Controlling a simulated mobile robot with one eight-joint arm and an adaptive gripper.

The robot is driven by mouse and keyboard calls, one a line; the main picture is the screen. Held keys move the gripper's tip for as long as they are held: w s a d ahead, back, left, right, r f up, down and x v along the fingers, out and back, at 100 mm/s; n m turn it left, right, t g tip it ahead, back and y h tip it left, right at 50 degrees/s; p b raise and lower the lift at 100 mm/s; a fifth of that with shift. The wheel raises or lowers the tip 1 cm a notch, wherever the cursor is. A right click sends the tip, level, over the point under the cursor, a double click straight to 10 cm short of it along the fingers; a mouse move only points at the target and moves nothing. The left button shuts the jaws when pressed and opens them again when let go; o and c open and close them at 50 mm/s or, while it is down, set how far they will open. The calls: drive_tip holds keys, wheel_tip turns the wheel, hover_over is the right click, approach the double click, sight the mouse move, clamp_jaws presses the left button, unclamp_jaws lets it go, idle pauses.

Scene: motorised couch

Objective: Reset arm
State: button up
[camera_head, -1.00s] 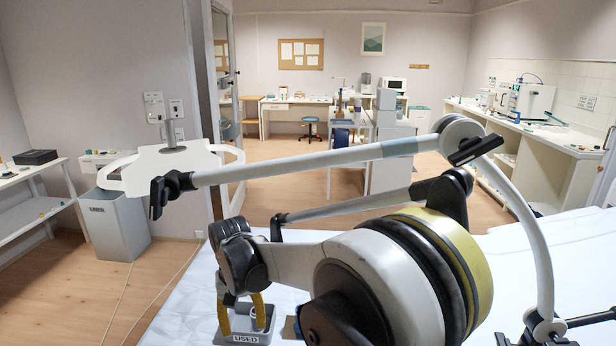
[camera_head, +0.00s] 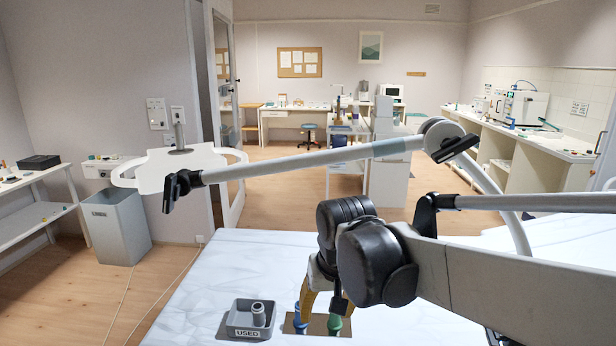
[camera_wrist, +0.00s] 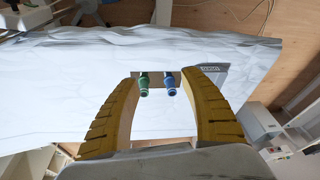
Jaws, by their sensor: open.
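My gripper (camera_head: 323,306) hangs pointing down over the couch with its yellow fingers apart. In the wrist view my gripper (camera_wrist: 161,74) is open, with nothing held between the fingers. Beyond the fingertips are a green fitting (camera_wrist: 143,84) and a blue fitting (camera_wrist: 169,84). In the head view the blue fitting (camera_head: 300,318) and green fitting (camera_head: 334,324) stand on a small brownish plate (camera_head: 316,330), partly hidden by my fingers. I cannot tell the exact gap between fingers and fittings. A grey tray marked USED (camera_head: 235,327) is left of them, with a grey cylindrical piece (camera_head: 258,313) in it.
The white couch top (camera_head: 200,300) is clear around the tray. A grey bin (camera_head: 117,228) and shelf (camera_head: 35,205) stand left. Benches line the back and right.

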drive_tip(key=s+d+m+t+h, duration=0.1)
drive_tip(key=s+d+t, duration=0.3)
drive_tip(key=s+d, duration=1)
drive_tip(key=shift+s+d+f+m, duration=0.4)
drive_tip(key=shift+d+f, duration=0.05)
drive_tip(key=shift+d, duration=0.3)
